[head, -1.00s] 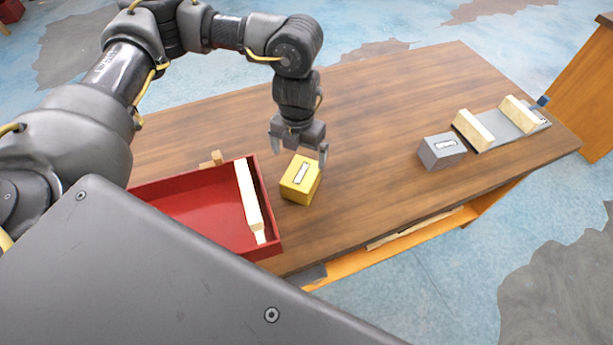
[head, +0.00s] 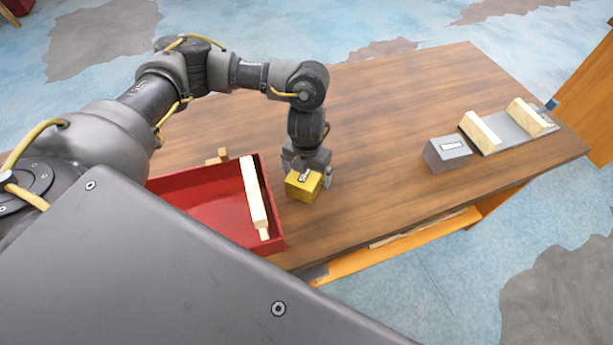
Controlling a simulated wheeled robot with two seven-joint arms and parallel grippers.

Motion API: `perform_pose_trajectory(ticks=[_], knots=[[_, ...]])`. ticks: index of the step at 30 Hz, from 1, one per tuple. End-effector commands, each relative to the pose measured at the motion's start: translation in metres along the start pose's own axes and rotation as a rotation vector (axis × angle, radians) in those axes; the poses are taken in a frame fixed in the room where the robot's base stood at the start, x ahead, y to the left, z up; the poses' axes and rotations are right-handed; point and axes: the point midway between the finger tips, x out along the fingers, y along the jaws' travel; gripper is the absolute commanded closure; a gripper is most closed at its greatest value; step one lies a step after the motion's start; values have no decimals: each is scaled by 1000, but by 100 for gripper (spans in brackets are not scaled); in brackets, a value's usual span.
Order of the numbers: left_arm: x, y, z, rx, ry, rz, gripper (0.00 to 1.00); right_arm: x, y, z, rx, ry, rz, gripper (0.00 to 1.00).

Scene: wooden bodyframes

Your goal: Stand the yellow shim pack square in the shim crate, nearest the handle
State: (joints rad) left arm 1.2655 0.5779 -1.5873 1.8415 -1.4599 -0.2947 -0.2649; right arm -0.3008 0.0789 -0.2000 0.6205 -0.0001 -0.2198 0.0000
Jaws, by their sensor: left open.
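The yellow shim pack (head: 301,192) is a small yellow block with a pale label on top. It is on or just above the wooden table, right of the red shim crate (head: 276,215); I cannot tell which. My left gripper (head: 308,178) is open and low at the pack, pointing down. One finger shows at the pack's right side; the other is mostly hidden. Inside the crate, a pale wooden bar (head: 254,192) lies along the right wall. A small wooden piece (head: 217,157) shows at the crate's back wall; I cannot tell whether it is the handle. My right gripper is not in view.
A grey labelled block (head: 447,154) stands toward the table's right end, beside a grey plate (head: 507,133) with two pale wooden blocks. The table (head: 390,120) is clear between the yellow pack and the grey block. My dark body panel covers the lower left and part of the crate.

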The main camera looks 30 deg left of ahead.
Motion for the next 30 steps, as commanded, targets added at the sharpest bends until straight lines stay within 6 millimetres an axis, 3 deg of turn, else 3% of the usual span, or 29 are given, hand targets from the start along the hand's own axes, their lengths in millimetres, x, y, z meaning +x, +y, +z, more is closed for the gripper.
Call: perform_pose_trajectory(ticks=[4, 13, 27, 30], knots=[[19, 0, -1, -3, 3, 0, 2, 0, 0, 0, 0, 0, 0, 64], [23, 0, 0, 0, -1, 0, 2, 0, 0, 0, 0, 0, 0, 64], [23, 0, 0, -1, -1, 0, 62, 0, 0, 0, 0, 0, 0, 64], [23, 0, 0, -1, -1, 0, 63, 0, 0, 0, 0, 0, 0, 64]])
